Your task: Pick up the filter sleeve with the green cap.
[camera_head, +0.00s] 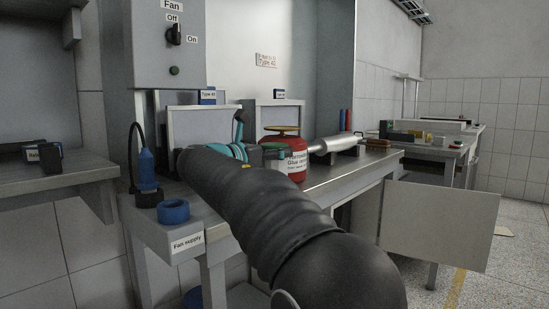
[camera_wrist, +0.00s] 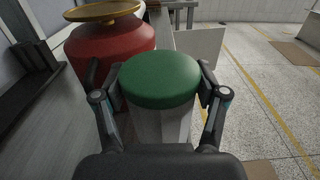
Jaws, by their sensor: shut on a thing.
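The filter sleeve (camera_wrist: 160,122) is a pale, upright cylinder with a green cap (camera_wrist: 160,78). I cannot tell whether the sleeve touches the bench.
A red container (camera_head: 290,160) with a brass-coloured top stands close to the left of the sleeve in the wrist view. A silver cylinder (camera_head: 335,144) lies behind it on the bench. A blue ring (camera_head: 173,212) sits on the "Fan supply" ledge. Open floor (camera_wrist: 262,75) lies at right.

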